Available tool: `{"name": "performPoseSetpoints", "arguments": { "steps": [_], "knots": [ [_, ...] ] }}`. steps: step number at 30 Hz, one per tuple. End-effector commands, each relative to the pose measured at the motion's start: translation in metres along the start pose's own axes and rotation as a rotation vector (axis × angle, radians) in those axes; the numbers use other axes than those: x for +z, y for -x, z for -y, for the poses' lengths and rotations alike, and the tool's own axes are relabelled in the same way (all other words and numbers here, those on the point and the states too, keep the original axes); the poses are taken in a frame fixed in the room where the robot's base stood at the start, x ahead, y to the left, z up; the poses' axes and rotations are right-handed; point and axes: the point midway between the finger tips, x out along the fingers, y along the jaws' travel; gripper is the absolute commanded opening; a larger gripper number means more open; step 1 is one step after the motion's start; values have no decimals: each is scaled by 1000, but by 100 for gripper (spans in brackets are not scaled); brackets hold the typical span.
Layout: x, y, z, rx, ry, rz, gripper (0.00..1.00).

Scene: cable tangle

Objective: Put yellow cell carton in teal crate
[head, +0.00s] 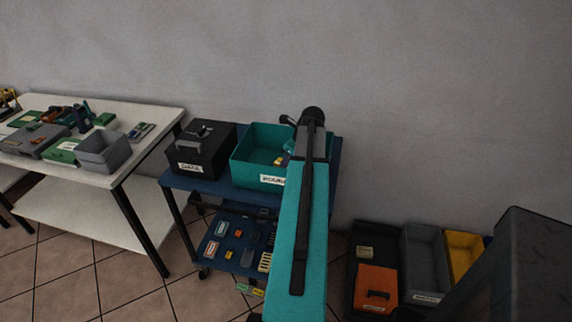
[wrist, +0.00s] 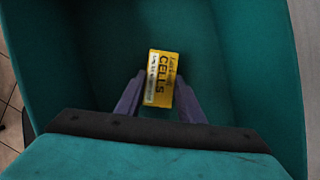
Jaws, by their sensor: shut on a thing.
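The yellow cell carton (wrist: 160,78) is between the fingertips of my gripper (wrist: 158,98) in the wrist view, with "CELLS" printed on its face. My gripper is shut on it. The carton and fingers are inside the teal crate (wrist: 225,28), whose walls surround them. Whether the carton touches the crate floor I cannot tell. In the head view the teal crate (head: 243,156) stands on a blue cart, and a small yellow patch of the carton (head: 279,160) shows inside it. My teal arm hides the crate's right part.
A black case (head: 202,150) stands left of the crate on the blue cart (head: 190,183). The cart's lower shelf (head: 215,253) holds several small items. A white table (head: 150,121) with bins is at left.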

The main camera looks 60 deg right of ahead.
Motion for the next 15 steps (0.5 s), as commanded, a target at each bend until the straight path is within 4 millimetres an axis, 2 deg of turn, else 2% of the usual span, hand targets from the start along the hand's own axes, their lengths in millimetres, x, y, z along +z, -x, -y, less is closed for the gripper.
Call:
{"name": "performPoseSetpoints", "arguments": {
  "steps": [11,12,15],
  "knots": [
    [-1,-2,0,0,0,0,7],
    [-1,-2,0,0,1,0,38],
    [-1,-2,0,0,1,0,53]
  ]
}}
